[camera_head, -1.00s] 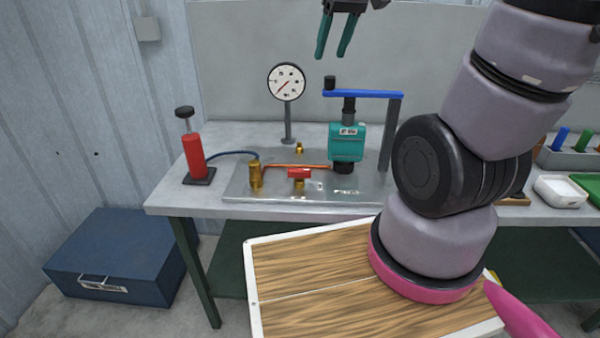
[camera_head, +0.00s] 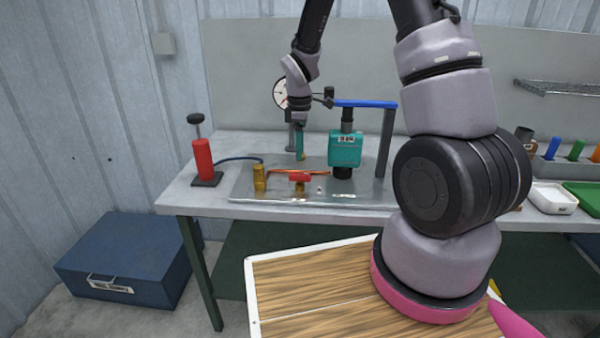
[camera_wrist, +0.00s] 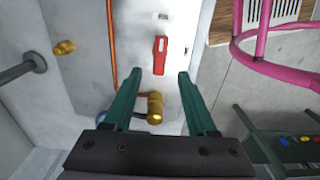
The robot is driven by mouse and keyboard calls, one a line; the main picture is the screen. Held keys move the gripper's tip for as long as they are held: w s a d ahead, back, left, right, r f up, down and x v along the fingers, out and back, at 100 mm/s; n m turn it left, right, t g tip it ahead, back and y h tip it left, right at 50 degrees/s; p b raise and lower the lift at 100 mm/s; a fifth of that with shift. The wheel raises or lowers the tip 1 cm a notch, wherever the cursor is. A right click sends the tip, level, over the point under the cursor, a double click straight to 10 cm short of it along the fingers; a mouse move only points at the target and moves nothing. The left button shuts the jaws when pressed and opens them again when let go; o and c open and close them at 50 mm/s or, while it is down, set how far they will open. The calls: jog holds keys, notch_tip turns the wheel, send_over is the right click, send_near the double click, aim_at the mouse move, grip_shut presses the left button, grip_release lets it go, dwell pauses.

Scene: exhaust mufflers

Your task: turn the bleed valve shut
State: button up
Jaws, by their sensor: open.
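The valve with a red bar handle (camera_head: 300,177) stands at the front of the metal plate on the bench. In the wrist view the red handle (camera_wrist: 160,56) shows ahead, between the lines of the two fingers. A small brass fitting (camera_wrist: 64,47) lies to its left there. Which of these is the bleed valve is not labelled. My gripper (camera_head: 300,157) points down over the plate, behind the red handle in the head view. In the wrist view my gripper (camera_wrist: 160,74) has its green fingers apart, with nothing held between them.
A brass cylinder (camera_head: 260,177) joins a copper pipe and a blue hose. The teal unit (camera_head: 345,149) with a blue bar (camera_head: 365,104) stands to the right. The gauge (camera_head: 281,93) is partly hidden behind my arm. A red pump (camera_head: 203,158) stands left.

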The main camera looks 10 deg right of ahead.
aim_at(300, 173)
notch_tip(300, 173, down, 8)
jog(key=shift+f, duration=0.1)
dwell(0.4)
grip_shut()
